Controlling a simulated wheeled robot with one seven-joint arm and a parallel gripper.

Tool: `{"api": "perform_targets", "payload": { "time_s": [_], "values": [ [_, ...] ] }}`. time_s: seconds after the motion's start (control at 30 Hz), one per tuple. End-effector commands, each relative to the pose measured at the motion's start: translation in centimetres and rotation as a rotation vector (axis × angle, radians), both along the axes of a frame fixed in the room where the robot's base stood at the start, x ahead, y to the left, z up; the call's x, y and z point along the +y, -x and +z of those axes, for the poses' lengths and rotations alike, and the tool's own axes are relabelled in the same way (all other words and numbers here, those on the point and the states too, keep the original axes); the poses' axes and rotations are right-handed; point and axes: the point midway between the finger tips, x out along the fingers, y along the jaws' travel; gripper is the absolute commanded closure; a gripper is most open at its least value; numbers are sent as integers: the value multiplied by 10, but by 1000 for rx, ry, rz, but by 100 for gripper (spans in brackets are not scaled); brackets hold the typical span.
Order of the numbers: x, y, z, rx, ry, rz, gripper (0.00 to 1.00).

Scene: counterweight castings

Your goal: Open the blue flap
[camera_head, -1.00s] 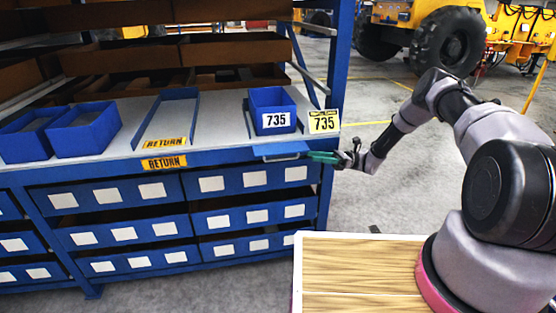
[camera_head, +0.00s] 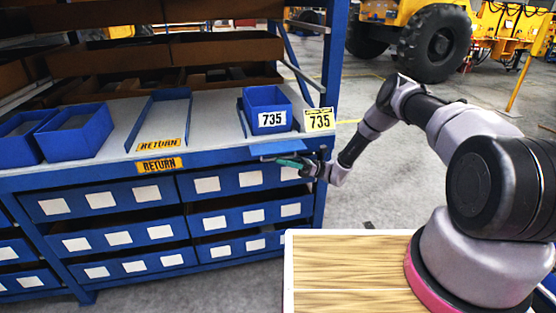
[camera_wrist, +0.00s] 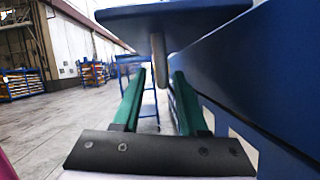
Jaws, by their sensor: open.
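The blue flap (camera_head: 276,148) sticks out level from the rack's front edge, below the 735 bin. It also shows in the wrist view (camera_wrist: 185,14) as a blue panel overhead. A rounded grey piece (camera_wrist: 160,62) hangs down from its underside. My gripper (camera_head: 290,163) is just below the flap, its green fingers pointing left along the rack front. In the wrist view the fingers are apart, with the grey piece between them in the picture. I cannot tell whether either finger touches it.
The blue 735 bin (camera_head: 268,110) stands on the shelf beside a 735 sign (camera_head: 319,120). A RETURN chute (camera_head: 165,115) and two blue bins are further left. Rows of blue drawers (camera_head: 240,180) lie below. The rack's front beam (camera_wrist: 255,60) runs close on the right in the wrist view.

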Motion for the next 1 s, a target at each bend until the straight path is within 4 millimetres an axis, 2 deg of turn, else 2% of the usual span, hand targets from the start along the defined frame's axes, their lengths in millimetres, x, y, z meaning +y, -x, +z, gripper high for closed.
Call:
{"api": "perform_targets", "payload": {
  "time_s": [0.13, 0.43, 0.47, 0.5, 0.57, 1.0],
  "values": [
    [11, 2, 5, 0, 0, 1, 58],
    [13, 3, 6, 0, 0, 0, 58],
    [13, 3, 6, 0, 0, 0, 62],
    [13, 3, 6, 0, 0, 0, 77],
    [13, 3, 6, 0, 0, 0, 100],
    [13, 2, 6, 0, 0, -1, 100]
  ]
}}
